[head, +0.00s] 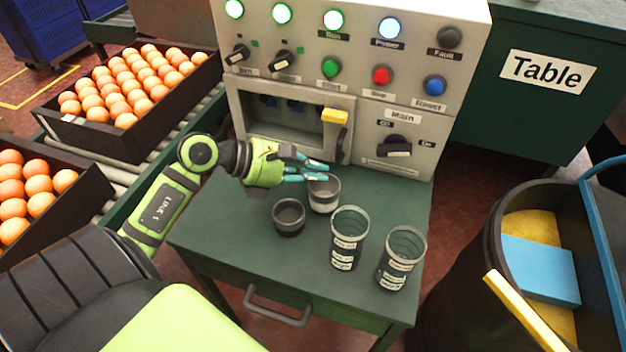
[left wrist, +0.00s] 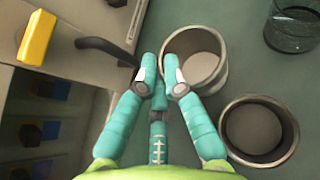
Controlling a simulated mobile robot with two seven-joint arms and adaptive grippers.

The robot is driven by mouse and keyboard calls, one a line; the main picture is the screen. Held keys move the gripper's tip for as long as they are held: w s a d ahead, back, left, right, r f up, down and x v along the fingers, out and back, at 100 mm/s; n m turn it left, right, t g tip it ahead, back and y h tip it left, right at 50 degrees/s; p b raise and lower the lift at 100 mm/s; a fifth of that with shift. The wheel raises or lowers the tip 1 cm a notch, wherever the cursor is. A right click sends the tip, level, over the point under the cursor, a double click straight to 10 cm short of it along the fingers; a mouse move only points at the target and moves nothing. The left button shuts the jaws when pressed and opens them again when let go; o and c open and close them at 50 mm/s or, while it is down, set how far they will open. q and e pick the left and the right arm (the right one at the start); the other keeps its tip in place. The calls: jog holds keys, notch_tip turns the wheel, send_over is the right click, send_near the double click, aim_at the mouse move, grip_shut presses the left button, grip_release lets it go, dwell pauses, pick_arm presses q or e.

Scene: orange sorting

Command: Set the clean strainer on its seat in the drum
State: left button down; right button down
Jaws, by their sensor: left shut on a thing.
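A light grey, round, open-topped cup (head: 323,197) stands on the green worktop (head: 235,235) in front of the machine; I cannot tell whether it is the clean strainer. My left gripper (head: 318,172) is at its rim, fingers shut on its near wall. In the left wrist view the fingertips (left wrist: 161,72) pinch the left wall of this cup (left wrist: 200,57). A shorter dark cup (head: 289,217) stands beside it, and also shows in the left wrist view (left wrist: 258,131). Two tall clear, labelled cups (head: 345,240) (head: 401,258) stand closer to me. I cannot identify the drum or its seat.
The grey machine (head: 405,115) has lamps, knobs and a recessed opening with a yellow handle (head: 335,116) behind the gripper. Crates of oranges (head: 120,85) stand on the left. A black bin (head: 470,250) with sponges stands on the right. The worktop's left part is clear.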

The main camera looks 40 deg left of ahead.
aim_at(324, 193)
pick_arm(q)
jog(key=shift+f, duration=1.3)
jog(key=shift+f+b, duration=0.15)
jog(key=shift+b, duration=0.15)
jog(key=c, duration=1.4)
grip_release()
jog(key=shift+o, duration=0.2)
